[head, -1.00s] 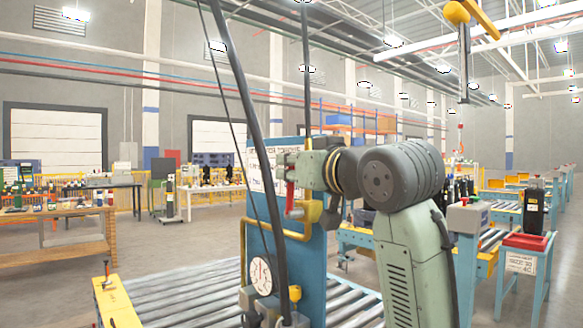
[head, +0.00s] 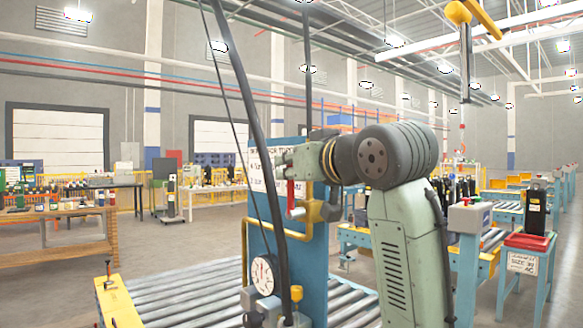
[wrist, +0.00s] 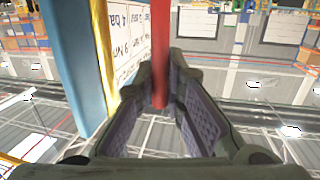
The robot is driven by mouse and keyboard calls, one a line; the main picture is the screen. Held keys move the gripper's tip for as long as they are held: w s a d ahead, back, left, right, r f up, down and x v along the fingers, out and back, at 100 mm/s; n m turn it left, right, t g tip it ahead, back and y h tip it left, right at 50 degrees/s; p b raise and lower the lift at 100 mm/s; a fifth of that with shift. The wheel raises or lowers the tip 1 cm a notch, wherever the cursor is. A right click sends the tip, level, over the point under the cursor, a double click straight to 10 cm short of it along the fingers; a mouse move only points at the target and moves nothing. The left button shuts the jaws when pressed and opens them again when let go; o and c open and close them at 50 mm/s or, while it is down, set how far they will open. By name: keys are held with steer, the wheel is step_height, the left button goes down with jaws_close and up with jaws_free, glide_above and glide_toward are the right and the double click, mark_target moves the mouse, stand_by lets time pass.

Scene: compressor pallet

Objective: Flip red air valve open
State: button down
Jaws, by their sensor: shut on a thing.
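The red air valve handle (head: 291,192) shows in the head view as a short upright red piece just below my gripper (head: 283,165), in front of the blue panel. A yellow-brown valve fitting (head: 314,210) sits to its right. In the wrist view the red handle (wrist: 160,45) is a straight bar running down from the top edge between the fingertips. My gripper (wrist: 160,82) is closed on it, with the dark finger pads either side. The handle's far end and its pivot are hard to make out.
The blue panel (head: 262,225) carries a yellow pipe (head: 243,240) and a white sign (wrist: 131,35) close beside my fingers. A round white gauge (head: 263,274) and a dark hose (head: 262,150) are near. A roller conveyor (head: 195,295) lies below.

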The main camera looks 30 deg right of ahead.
steer(key=c, duration=1.7)
jaws_free()
steer(key=shift+o, duration=0.2)
steer(key=s+r, duration=0.1)
steer(key=s, duration=1.1)
steer(key=shift+a, duration=0.35)
